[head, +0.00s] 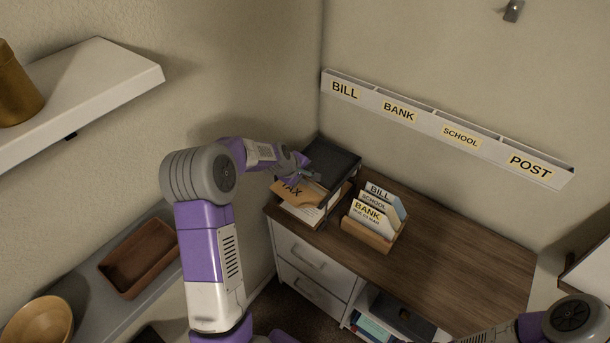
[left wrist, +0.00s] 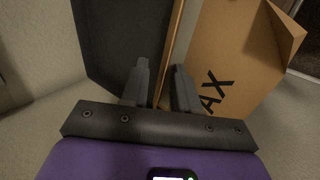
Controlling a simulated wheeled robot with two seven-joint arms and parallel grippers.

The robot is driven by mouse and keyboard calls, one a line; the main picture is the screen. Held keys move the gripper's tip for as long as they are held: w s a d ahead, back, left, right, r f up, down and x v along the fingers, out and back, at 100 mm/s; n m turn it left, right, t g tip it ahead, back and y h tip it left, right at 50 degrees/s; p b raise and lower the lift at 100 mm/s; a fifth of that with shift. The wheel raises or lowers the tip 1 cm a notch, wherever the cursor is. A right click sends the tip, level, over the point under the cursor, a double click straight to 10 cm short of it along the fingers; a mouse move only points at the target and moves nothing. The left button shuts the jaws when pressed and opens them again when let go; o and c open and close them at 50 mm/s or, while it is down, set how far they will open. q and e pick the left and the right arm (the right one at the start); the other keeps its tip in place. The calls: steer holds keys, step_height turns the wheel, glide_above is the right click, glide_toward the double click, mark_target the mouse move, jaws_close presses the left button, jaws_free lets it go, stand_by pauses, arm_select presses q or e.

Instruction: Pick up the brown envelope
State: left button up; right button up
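My left gripper (head: 301,174) is right over the tray, at the envelope's upper edge. In the left wrist view the envelope (left wrist: 235,50) is to the right, with "AX" readable. The two fingers of the gripper (left wrist: 160,88) are apart, with a thin brown edge between them. I cannot tell whether this edge belongs to the envelope or whether the fingers touch it. My right arm shows at the lower right, its gripper out of view.
White papers (head: 301,212) stick out below the envelope. A wooden holder (head: 368,233) with BILL, SCHOOL and BANK cards stands beside the tray. The desk (head: 460,262) is clear to the right. A labelled wall rack (head: 430,122) hangs behind. A shelf (head: 90,85) juts out at upper left.

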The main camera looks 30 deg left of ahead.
mark_target(296, 191)
arm_select(q)
steer(key=p+v, duration=0.1)
steer(key=v, duration=0.6)
steer(key=shift+s+r, duration=0.2)
steer(key=shift+f, duration=0.1)
